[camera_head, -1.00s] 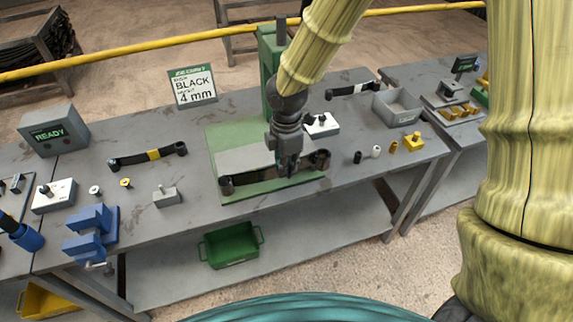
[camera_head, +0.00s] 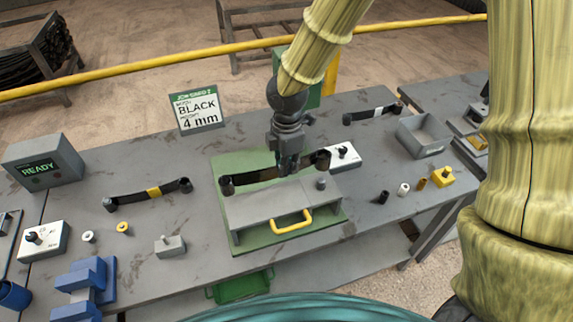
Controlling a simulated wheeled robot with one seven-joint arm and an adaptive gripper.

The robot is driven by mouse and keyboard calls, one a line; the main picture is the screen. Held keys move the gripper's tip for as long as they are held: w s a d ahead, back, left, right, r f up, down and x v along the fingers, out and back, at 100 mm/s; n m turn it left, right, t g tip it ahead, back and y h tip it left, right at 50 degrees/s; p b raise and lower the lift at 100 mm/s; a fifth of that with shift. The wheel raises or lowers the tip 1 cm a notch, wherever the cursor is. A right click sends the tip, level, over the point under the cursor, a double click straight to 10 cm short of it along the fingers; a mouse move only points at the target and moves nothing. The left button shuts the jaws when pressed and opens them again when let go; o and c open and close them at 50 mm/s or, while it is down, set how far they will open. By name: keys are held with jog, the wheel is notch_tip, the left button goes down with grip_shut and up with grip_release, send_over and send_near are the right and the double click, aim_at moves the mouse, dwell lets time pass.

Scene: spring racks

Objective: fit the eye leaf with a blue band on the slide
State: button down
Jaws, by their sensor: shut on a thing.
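My gripper (camera_head: 288,172) is shut on a dark eye leaf (camera_head: 255,176) with a rolled eye at each end. The fingers cover its middle, so no coloured band shows. The leaf spans the far edge of the grey slide (camera_head: 265,206), its right end higher in the picture. I cannot tell whether it touches the slide. The slide has a yellow handle (camera_head: 292,222) at its front and a short grey pin (camera_head: 321,184) at its right, clear of the leaf's right eye. The slide sits on a green base (camera_head: 245,240).
A yellow-banded leaf (camera_head: 130,200) lies left and a white-banded leaf (camera_head: 360,117) back right. A white switch box (camera_head: 346,156) stands close right of the slide. A grey tray (camera_head: 424,136), small bushings and a blue fixture (camera_head: 88,280) also stand on the bench (camera_head: 200,222).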

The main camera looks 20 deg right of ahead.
jog(key=shift+d, duration=0.2)
jog(key=shift+f+b, duration=1.3)
jog(key=shift+f, duration=1.25)
jog(key=shift+s+a+p, duration=0.1)
jog(key=shift+p, duration=0.7)
dwell(1.0)
jog(key=shift+f+b, duration=0.75)
jog(key=shift+f, duration=0.95)
dwell(0.8)
jog(key=c, duration=1.5)
grip_release()
jog(key=shift+c, duration=0.2)
jog(key=shift+o, duration=0.2)
jog(key=o, duration=0.4)
